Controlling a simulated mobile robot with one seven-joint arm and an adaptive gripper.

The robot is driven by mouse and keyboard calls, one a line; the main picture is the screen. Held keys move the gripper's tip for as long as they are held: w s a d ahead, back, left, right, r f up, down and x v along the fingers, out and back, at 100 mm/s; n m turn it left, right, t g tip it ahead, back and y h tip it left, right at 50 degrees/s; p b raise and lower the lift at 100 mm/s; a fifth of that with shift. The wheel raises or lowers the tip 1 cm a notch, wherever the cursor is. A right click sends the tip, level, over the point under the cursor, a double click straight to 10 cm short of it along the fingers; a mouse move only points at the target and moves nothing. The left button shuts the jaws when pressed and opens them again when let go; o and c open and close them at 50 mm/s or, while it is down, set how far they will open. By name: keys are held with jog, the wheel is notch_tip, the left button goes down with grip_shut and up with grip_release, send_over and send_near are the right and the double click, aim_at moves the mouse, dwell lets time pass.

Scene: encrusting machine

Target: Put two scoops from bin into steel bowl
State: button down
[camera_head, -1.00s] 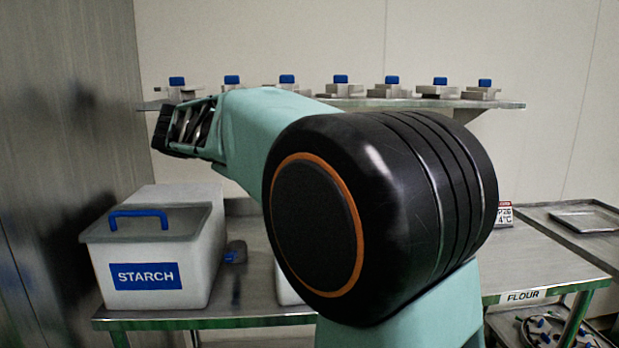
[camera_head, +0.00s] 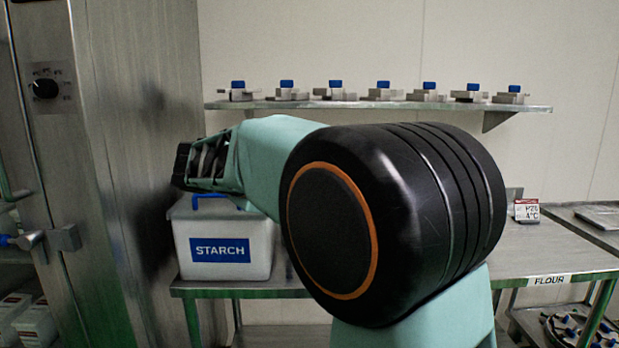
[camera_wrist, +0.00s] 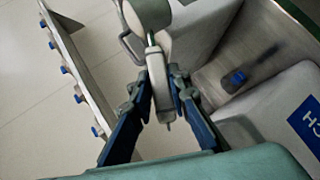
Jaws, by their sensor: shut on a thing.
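My gripper (camera_wrist: 160,88) is shut on the handle of a grey scoop-like tool (camera_wrist: 150,16) in the wrist view. The tool's rounded end points away from me, with a thin metal loop beside it. In the head view my gripper's end is at the left of my arm, above the starch bin, and its hold is unclear there. The white starch bin (camera_head: 222,262) has a blue-handled lid and stands on the steel table. Its corner also shows in the wrist view (camera_wrist: 262,108). I cannot see a steel bowl.
The steel table (camera_head: 535,252) extends right, with a FLOUR label. A wall shelf (camera_head: 400,105) holds several blue-topped parts. A tall steel cabinet (camera_head: 130,190) stands left. My arm hides the table's middle.

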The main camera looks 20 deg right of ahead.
jog(key=s+a+f+p, duration=0.1)
jog(key=s+a+f, duration=0.25)
jog(key=f, duration=0.45)
jog(key=s+a+f+p, duration=0.2)
jog(key=s+f, duration=0.2)
jog(key=f, duration=0.4)
jog(key=s+a+f+p, duration=0.1)
jog(key=s+a+f, duration=0.15)
jog(key=f, duration=0.55)
notch_tip(320, 180, up, 9)
jog(key=s+t+p, duration=0.1)
jog(key=s+p, duration=0.1)
jog(key=p, duration=1.8)
jog(key=shift+s+d+f+n+y, duration=0.15)
jog(key=shift+s+d+n+y, duration=0.15)
jog(key=shift+s+n+y, duration=0.1)
jog(key=shift+d, duration=0.1)
